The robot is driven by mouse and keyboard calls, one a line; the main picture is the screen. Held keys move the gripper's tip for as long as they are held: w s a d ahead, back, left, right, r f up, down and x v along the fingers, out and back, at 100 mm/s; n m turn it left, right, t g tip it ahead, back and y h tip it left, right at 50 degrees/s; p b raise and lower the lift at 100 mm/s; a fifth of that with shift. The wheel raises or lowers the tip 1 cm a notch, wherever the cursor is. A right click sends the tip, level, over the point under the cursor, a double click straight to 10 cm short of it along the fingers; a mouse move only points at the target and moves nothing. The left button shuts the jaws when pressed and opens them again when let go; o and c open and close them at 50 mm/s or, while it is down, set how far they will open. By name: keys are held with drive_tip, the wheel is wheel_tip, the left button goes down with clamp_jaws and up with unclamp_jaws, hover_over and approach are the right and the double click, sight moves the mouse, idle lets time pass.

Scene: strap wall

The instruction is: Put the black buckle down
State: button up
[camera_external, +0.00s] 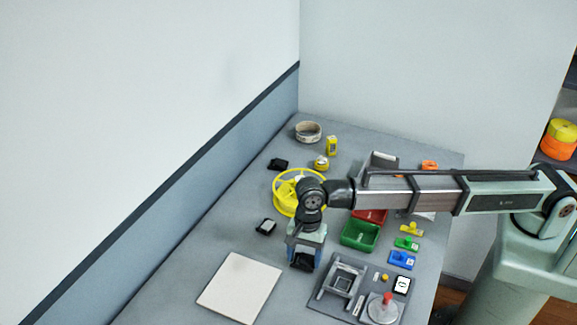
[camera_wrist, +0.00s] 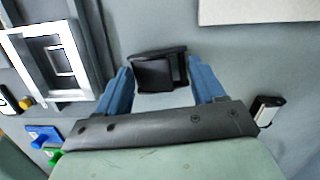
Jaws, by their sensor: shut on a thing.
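My gripper (camera_external: 303,262) points down over the grey table, with blue fingers. In the wrist view my gripper (camera_wrist: 160,80) has a finger on each side of a black buckle (camera_wrist: 158,70), and it is shut on it. The buckle shows in the external view (camera_external: 303,262) as a dark shape between the fingers, low over the table. I cannot tell whether the buckle touches the table.
A white board (camera_external: 239,287) lies left of my gripper. A grey fixture (camera_external: 342,283) stands to the right. A small black-and-white piece (camera_external: 266,227) lies behind left. Behind are a yellow reel (camera_external: 279,197) and a green bin (camera_external: 360,234). Bare table lies between board and fixture.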

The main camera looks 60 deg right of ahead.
wheel_tip(320, 180, up, 8)
drive_tip(key=shift+f, duration=0.15)
drive_tip(key=shift+r, duration=0.3)
drive_tip(key=shift+s+a+r, duration=0.1)
drive_tip(key=shift+s+a, duration=0.1)
drive_tip(key=shift+a, duration=0.1)
drive_tip(key=w+a, duration=0.6)
drive_tip(key=a, duration=0.3)
drive_tip(key=m, duration=0.1)
hover_over(223, 289)
drive_tip(key=f, duration=0.8)
drive_tip(key=shift+d+f, duration=0.15)
drive_tip(key=shift+d, duration=0.1)
drive_tip(key=shift+f, duration=0.15)
drive_tip(key=o, duration=1.1)
